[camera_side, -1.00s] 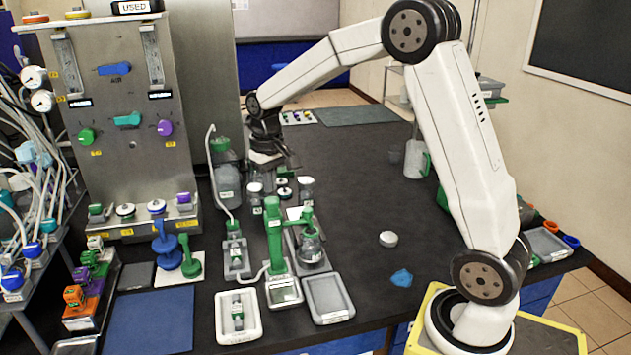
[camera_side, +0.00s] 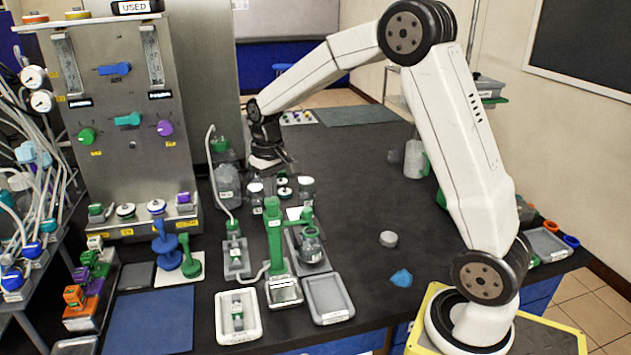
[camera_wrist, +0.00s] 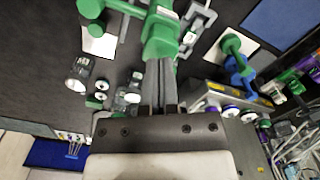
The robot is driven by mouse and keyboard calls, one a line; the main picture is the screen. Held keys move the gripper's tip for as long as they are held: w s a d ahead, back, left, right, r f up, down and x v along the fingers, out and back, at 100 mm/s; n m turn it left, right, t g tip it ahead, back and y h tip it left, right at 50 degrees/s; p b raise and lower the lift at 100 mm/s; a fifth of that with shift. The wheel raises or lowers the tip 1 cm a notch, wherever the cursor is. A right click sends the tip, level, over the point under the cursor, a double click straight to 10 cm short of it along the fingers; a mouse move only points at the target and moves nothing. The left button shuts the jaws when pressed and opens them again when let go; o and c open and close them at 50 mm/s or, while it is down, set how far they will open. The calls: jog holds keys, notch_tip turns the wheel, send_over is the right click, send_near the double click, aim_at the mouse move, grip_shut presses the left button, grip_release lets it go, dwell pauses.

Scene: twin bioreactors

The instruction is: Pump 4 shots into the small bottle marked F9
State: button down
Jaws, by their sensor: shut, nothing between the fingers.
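My gripper (camera_wrist: 160,80) is shut and empty, its two fingers side by side. In the side view my gripper (camera_side: 270,165) hangs behind the group of small bottles, partly hidden. A green pump stand (camera_side: 274,238) stands in front of that group; in the wrist view its green top (camera_wrist: 162,38) appears just beyond my fingertips, and I cannot tell if they touch. Small bottles with white-topped caps stand at the left (camera_side: 256,190) and right (camera_side: 306,188) of the group; one shows in the wrist view (camera_wrist: 78,78). The F9 mark is not readable. A glass flask (camera_side: 311,246) stands beside the pump.
A large bottle with a tube (camera_side: 228,185) stands left of the small bottles. White (camera_side: 238,318) and grey (camera_side: 328,300) trays lie at the front. A steel control panel (camera_side: 120,110) rises at the left. The dark bench to the right is mostly clear, with a white puck (camera_side: 389,239).

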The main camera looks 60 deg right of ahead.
aim_at(272, 200)
jog(key=shift+f, duration=1.55)
jog(key=shift+r, duration=2.2)
jog(key=shift+f, duration=0.75)
jog(key=shift+f, duration=1.45)
jog(key=shift+r, duration=2.15)
jog(key=shift+r, duration=0.15)
